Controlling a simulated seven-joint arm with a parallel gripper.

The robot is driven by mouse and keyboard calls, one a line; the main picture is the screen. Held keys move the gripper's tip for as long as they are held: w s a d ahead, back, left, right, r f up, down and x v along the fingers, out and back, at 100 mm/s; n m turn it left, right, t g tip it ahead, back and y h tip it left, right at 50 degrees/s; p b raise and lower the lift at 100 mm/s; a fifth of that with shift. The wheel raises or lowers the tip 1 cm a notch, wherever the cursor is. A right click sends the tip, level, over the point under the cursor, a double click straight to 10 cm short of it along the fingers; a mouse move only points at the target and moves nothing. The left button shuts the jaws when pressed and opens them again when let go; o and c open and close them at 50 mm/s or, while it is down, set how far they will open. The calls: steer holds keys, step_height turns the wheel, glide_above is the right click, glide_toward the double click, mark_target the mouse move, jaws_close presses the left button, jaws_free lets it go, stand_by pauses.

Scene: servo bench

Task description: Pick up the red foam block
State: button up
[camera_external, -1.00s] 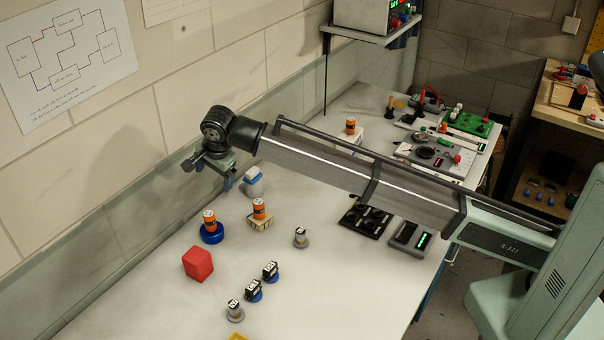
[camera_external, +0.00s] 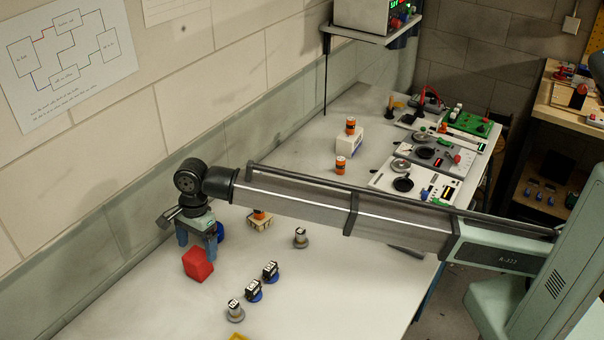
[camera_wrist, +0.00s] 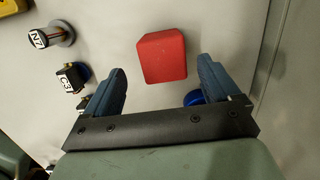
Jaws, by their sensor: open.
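The red foam block (camera_external: 198,264) sits on the white bench near the wall in the external view. It also shows in the wrist view (camera_wrist: 162,56), ahead of my fingertips and between their lines. My gripper (camera_external: 196,246) hangs just above and behind the block in the external view, with its two blue fingers apart. In the wrist view my gripper (camera_wrist: 160,88) is open with nothing between the fingers. The block seems apart from both fingers, though in the external view the fingers overlap its upper edge, so the exact height gap is unclear.
A blue round base (camera_wrist: 194,98) lies beside the right finger in the wrist view, partly hidden. Small labelled parts (camera_external: 270,270) stand right of the block. An orange-topped part on a pale stand (camera_external: 260,221) is behind. The wall (camera_external: 100,240) is close on the left.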

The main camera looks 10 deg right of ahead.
mark_target(197, 253)
steer(key=shift+s+a+f, duration=0.1)
steer(key=shift+a+f, duration=0.05)
steer(key=shift+f, duration=0.95)
steer(key=shift+s+a+f, duration=0.1)
steer(key=shift+a+f, duration=0.05)
steer(key=shift+f, duration=0.9)
steer(key=shift+a+f, duration=0.15)
steer(key=shift+f, duration=0.95)
steer(key=c, duration=1)
steer(key=shift+c, duration=0.2)
steer(key=shift+r, duration=0.15)
